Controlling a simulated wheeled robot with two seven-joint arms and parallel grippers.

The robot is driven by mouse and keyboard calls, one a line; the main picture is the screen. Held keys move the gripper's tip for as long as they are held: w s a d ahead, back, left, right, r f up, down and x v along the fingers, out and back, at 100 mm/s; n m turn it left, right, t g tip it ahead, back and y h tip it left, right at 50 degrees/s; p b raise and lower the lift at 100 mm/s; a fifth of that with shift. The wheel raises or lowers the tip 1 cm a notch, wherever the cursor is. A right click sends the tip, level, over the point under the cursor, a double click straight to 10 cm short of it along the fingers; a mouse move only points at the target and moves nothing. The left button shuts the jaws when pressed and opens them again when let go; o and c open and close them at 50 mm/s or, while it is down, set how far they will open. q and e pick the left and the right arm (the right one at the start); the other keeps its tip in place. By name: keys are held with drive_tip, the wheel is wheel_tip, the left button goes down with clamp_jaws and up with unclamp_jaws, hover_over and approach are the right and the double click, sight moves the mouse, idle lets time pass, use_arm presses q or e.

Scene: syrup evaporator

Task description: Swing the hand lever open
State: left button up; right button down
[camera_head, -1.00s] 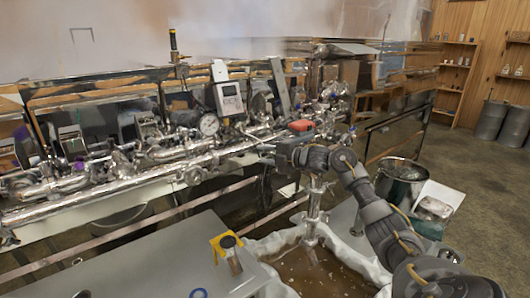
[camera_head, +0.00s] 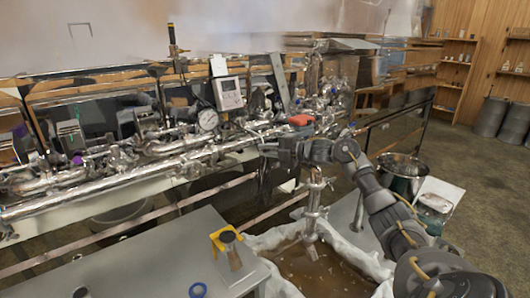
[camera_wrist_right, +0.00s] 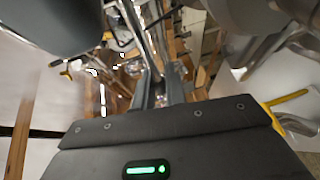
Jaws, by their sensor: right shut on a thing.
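My right gripper (camera_head: 270,150) reaches in from the right to the evaporator's metal pipework (camera_head: 150,165). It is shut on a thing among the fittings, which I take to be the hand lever. The lever is mostly hidden by the fingers in the head view, so its angle cannot be told. In the right wrist view the two fingers (camera_wrist_right: 161,88) are close together, with a slim metal bar (camera_wrist_right: 148,42) running up beyond them. A red part (camera_head: 301,119) shows just behind the gripper. My left gripper is not in view.
A round gauge (camera_head: 208,120) and a digital display (camera_head: 229,94) stand left of the gripper. Below are a vertical spout (camera_head: 314,198), a basin of brown liquid (camera_head: 312,268) and a grey table (camera_head: 150,265). A metal pot (camera_head: 402,178) stands at right.

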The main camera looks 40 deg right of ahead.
drive_tip(key=shift+s+y, duration=0.2)
drive_tip(key=shift+y, duration=0.1)
drive_tip(key=c, duration=1.5)
unclamp_jaws()
drive_tip(key=shift+o, duration=0.2)
